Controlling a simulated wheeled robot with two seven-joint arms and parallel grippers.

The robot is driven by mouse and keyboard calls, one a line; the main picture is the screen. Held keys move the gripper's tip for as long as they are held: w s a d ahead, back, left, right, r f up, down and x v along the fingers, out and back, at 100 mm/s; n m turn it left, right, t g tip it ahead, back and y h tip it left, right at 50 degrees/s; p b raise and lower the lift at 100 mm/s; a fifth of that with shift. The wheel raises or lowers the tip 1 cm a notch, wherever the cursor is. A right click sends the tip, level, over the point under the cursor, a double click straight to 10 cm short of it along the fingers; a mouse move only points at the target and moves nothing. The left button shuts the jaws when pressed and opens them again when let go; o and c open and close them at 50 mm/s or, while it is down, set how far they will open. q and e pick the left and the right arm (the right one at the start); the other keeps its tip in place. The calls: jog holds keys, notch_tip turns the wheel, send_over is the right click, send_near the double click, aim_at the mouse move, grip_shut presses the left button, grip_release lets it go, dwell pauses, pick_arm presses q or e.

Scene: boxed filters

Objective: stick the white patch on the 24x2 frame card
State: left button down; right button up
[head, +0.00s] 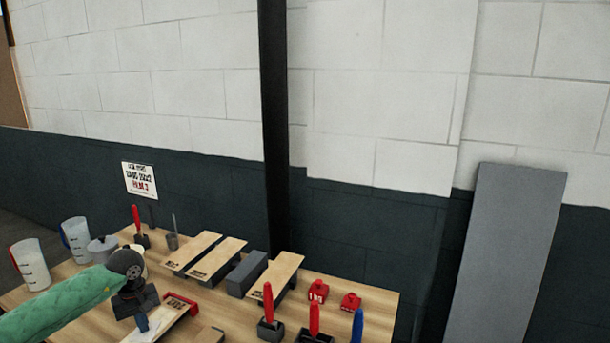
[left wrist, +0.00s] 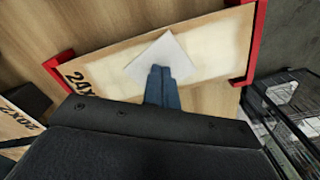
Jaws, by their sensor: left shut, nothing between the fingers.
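The 24x2 frame card (left wrist: 215,50) lies flat between red corner holders (left wrist: 245,80) in the left wrist view. Its printed label shows at the left end, partly hidden by my gripper's body. The white patch (left wrist: 160,52) lies turned like a diamond over the card's pale middle strip. My left gripper (left wrist: 160,72) is shut, with its fingertips over the patch's near corner. Whether they press on it I cannot tell. In the head view my left gripper (head: 142,322) is low over the card at the table's front. My right gripper is not in view.
Another labelled card (left wrist: 14,124) lies to the left in the left wrist view, and a dark wire basket (left wrist: 290,110) is at the right. In the head view, several boards (head: 216,260), measuring jugs (head: 31,265) and red-handled tools (head: 268,305) stand around the wooden table.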

pick_arm(q)
jog(key=b, duration=0.2)
jog(key=shift+f+b, duration=0.1)
jog(key=shift+b, duration=0.3)
dwell(4.7)
dwell(0.3)
jog(key=shift+r+p, duration=0.5)
jog(key=shift+r, duration=3.05)
